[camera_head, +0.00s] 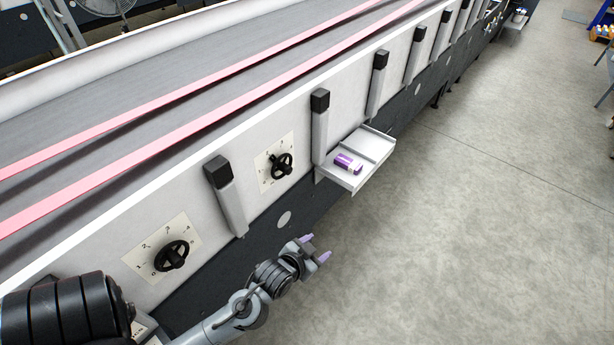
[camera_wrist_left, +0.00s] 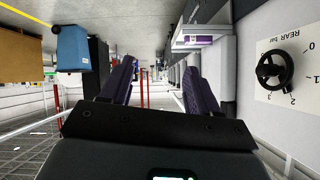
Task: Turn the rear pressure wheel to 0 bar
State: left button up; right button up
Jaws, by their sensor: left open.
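The rear pressure wheel (camera_head: 283,164) is a black handwheel on a pale scale plate on the machine's side panel. In the left wrist view the same wheel (camera_wrist_left: 274,71) is at the right, beside "REAR bar" lettering and numbers including 0 and 2. I cannot read its setting clearly. My left gripper (camera_head: 317,247) is open and empty, below and to the right of the wheel and apart from it. Its two purple fingers (camera_wrist_left: 159,66) show spread in the wrist view, with nothing between them. My right gripper is not in view.
A second black handwheel (camera_head: 171,256) is on the panel nearer me. Upright posts with black caps (camera_head: 230,200) stand along the panel, one on each side of the rear wheel. A white tray (camera_head: 376,147) holding a purple-and-white item (camera_head: 347,163) juts out beyond. The floor right is clear.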

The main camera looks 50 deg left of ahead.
pick_arm(q)
jog(key=w+a+f+n+t+y+b, duration=0.2)
jog(key=w+a+y+b, duration=0.25)
jog(key=a, duration=0.45)
jog(key=n+g+y+b, duration=0.5)
jog(key=n+y+b, duration=0.3)
jog(key=y+b, duration=0.4)
send_near(290, 172)
jog(key=s+a+f, duration=0.2)
jog(key=a, duration=0.1)
notch_tip(290, 172, down, 3)
jog(key=w+n+g+y+b, duration=0.2)
jog(key=n+g+y+b, duration=0.25)
jog(key=g+b, duration=0.3)
jog(key=w+d+r+n+g+h+b, duration=0.2)
jog(key=w+d+r+n+g+b, duration=0.25)
jog(key=b, duration=0.65)
jog(key=shift+n+g, duration=0.4)
jog(key=x, duration=0.3)
jog(key=w+f+p+x, duration=0.1)
jog(key=x, duration=0.3)
jog(key=a+x, duration=0.1)
jog(key=x, duration=0.2)
jog(key=shift+w+a+f, duration=0.1)
jog(key=shift+w+f, duration=0.05)
jog(key=shift+c, duration=0.2)
